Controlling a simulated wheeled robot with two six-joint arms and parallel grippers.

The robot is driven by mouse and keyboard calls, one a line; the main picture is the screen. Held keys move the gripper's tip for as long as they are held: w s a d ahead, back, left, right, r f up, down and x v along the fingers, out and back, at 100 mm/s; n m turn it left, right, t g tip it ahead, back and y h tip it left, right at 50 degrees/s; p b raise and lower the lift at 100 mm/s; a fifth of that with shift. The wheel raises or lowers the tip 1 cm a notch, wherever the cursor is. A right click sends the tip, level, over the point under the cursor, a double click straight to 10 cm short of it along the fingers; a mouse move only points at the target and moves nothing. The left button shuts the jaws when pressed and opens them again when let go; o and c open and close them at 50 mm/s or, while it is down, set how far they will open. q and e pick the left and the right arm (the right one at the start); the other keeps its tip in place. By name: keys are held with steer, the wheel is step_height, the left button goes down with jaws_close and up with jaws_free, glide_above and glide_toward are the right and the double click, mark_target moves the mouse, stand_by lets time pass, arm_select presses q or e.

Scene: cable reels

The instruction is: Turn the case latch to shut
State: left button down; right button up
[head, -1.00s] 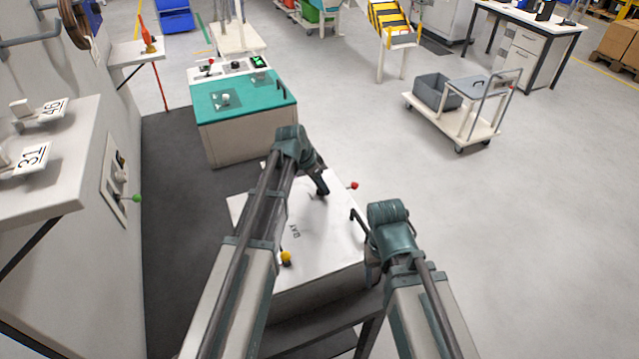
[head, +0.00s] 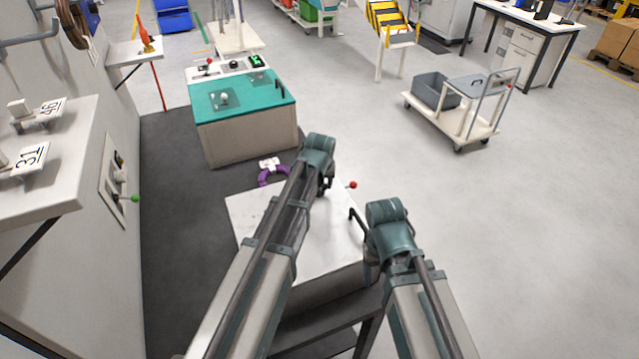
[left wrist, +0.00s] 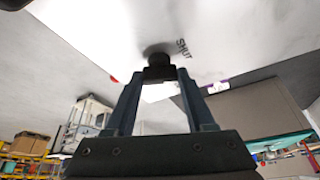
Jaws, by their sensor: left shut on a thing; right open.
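The case is the white box whose top (head: 335,240) lies below my arms. In the left wrist view, my left gripper (left wrist: 160,76) is shut on the black latch (left wrist: 156,58) against the white case face. The printed word SHUT (left wrist: 183,48) is on that face, just right of the latch. In the head view, my left gripper (head: 326,186) is partly hidden by its own wrist. My right gripper (head: 356,219) is open at the case's right edge and shows no object between its fingers.
A red ball knob (head: 352,185) sticks out at the case's far right. A purple and white object (head: 271,171) lies behind the case. A teal-topped cabinet (head: 245,115) stands beyond it. A wall panel with a green knob (head: 135,198) is on the left.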

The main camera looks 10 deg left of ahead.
arm_select(q)
steer(key=n, duration=0.2)
steer(key=n+g+y, duration=0.1)
steer(key=n, duration=0.1)
steer(key=shift+d+n+y, duration=0.15)
steer(key=shift+n+y, duration=0.15)
stand_by(0.4)
steer(key=shift+c, duration=1.3)
jaws_free()
steer(key=shift+r, duration=0.1)
steer(key=p+v, duration=1.2)
steer(key=v, duration=0.1)
steer(key=shift+s+d+r+p, duration=0.15)
steer(key=shift+r+p, duration=0.1)
steer(key=shift+p, duration=0.15)
steer(key=shift+f, duration=0.1)
